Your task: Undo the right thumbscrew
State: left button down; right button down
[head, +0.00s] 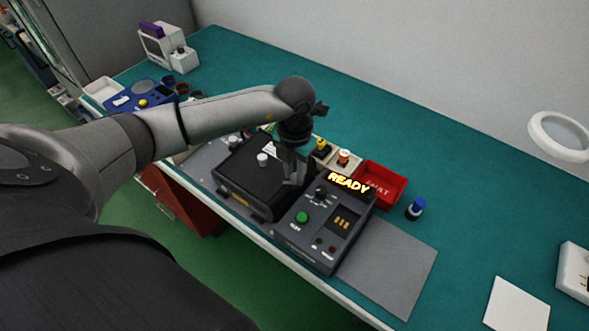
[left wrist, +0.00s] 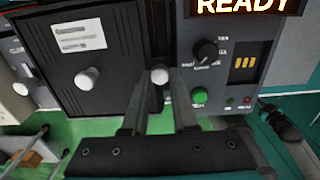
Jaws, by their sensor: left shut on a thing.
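A black box (head: 250,178) with a white label stands on the bench. In the left wrist view, its dark lid (left wrist: 115,65) carries two pale round thumbscrews. The left thumbscrew (left wrist: 87,80) stands free, and it also shows in the head view (head: 262,159). The right thumbscrew (left wrist: 160,75) is between the fingertips of my left gripper (left wrist: 159,88). In the head view my left gripper (head: 292,181) points down at the box's right edge, shut on the right thumbscrew and hiding it. My right gripper is not in view.
A control unit (head: 300,245) with a lit READY display (head: 348,183) and a green button (head: 302,217) stands close on the right. Behind it are a red bin (head: 379,184) and a blue-capped bottle (head: 416,208). A grey mat (head: 390,265) lies bare to the right.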

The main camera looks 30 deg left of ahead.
aim_at(295, 176)
pick_arm(q)
jog(key=n+p, duration=0.1)
jog(key=n, duration=0.3)
jog(key=shift+r+n, duration=0.1)
jog(key=shift+n, duration=0.2)
jog(key=n+p, duration=0.2)
jog(key=n, duration=0.3)
jog(key=shift+w, duration=0.1)
jog(key=shift+n, duration=0.4)
jog(key=c, duration=0.7)
grip_release()
jog(key=shift+d, duration=0.1)
notch_tip(295, 176, up, 15)
jog(key=shift+r, duration=0.1)
